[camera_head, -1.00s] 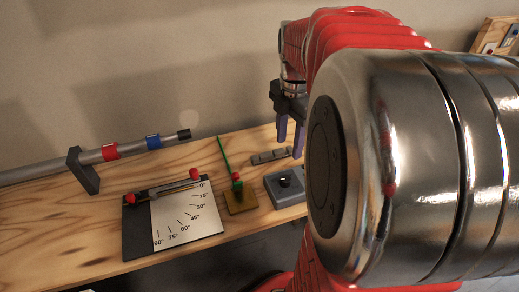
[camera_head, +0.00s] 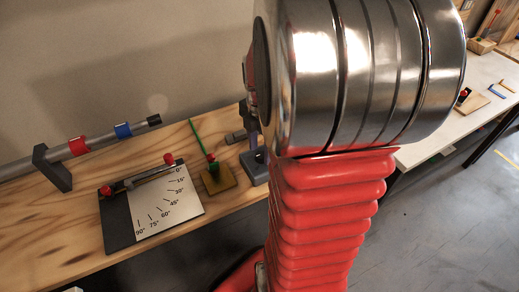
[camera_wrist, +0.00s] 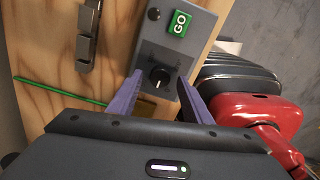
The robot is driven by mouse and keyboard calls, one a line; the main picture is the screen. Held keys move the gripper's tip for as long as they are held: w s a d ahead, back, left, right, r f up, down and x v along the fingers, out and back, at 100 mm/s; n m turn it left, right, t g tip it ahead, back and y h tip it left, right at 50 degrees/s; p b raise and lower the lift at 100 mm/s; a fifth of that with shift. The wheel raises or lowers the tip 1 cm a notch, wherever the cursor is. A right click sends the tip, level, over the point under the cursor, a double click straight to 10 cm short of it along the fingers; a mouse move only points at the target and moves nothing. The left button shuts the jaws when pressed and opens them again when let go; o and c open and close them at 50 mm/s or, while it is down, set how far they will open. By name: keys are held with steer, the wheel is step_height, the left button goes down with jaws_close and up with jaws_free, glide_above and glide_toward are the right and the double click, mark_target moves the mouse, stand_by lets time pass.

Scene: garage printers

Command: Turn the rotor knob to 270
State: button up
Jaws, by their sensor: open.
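A black round knob (camera_wrist: 160,77) with a small pale mark sits on a grey box in the wrist view; no angle can be read there. My gripper (camera_wrist: 160,82) is open, with one purple finger on each side of the knob. It holds nothing, and I cannot tell whether either finger touches the knob. In the head view the grey box (camera_head: 254,166) stands on the wooden bench, partly hidden behind my arm. One purple finger shows just above it; the knob is hidden there.
A green GO button (camera_wrist: 180,22) is on the box near the knob. A small plate with a green rod (camera_head: 218,178) stands left of the box. An angle-marked board (camera_head: 165,210) lies further left, and a pipe (camera_head: 92,143) runs behind it.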

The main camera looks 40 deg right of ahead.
steer(key=shift+f, duration=0.65)
steer(key=shift+c, duration=0.6)
steer(key=c, duration=0.9)
